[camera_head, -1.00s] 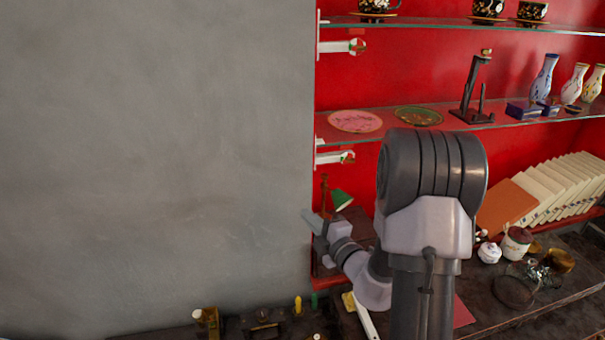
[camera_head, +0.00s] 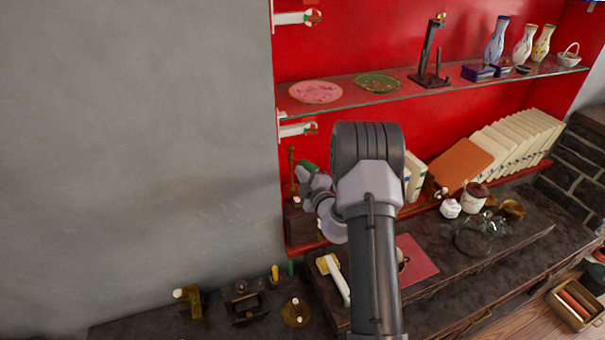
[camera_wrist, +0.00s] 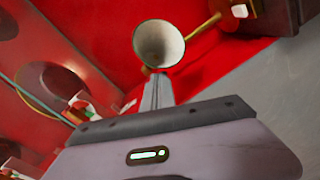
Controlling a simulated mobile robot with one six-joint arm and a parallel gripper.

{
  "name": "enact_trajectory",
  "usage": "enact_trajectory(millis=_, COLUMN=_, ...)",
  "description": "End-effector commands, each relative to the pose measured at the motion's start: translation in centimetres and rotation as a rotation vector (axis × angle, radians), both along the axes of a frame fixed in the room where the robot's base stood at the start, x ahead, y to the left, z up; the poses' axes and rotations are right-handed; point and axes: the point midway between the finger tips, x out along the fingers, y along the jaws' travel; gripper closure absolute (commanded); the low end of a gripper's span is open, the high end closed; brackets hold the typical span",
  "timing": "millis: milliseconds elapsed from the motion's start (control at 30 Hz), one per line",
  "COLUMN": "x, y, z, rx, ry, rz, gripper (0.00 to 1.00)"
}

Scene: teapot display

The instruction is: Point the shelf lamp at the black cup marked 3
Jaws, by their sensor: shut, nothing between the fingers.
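In the head view, the shelf lamp shows as a thin brown stem (camera_head: 292,163) and a bit of green shade (camera_head: 309,165), low by the left edge of the red shelf unit. My gripper (camera_head: 302,176) is right at the shade and hides most of it. In the wrist view, the lamp's round shade (camera_wrist: 158,44) turns its pale open mouth toward the camera, with a brass arm (camera_wrist: 203,27) behind it. My gripper's shut fingers (camera_wrist: 158,82) are empty and reach up to the shade's lower rim; I cannot tell whether they touch. No black cup marked 3 shows now.
A glass shelf (camera_head: 345,97) above holds a pink plate (camera_head: 316,91), a green plate (camera_head: 377,82) and vases (camera_head: 497,40). Books (camera_head: 515,140) lean at the right. A white jar (camera_head: 474,197) and small items crowd the dark counter (camera_head: 430,285). The grey wall (camera_head: 130,150) at left is bare.

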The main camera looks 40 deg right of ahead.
Motion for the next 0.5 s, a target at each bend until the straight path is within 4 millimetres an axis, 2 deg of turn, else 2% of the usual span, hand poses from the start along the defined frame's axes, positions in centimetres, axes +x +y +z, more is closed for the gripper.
enact_trajectory(millis=400, x=0.0, y=-0.4, z=-0.1, rx=-0.001, ry=0.001, rz=0.001, gripper=1.00)
enact_trajectory(millis=500, x=-0.2, y=-1.2, z=0.0, rx=0.000, ry=0.000, rz=0.000, gripper=1.00)
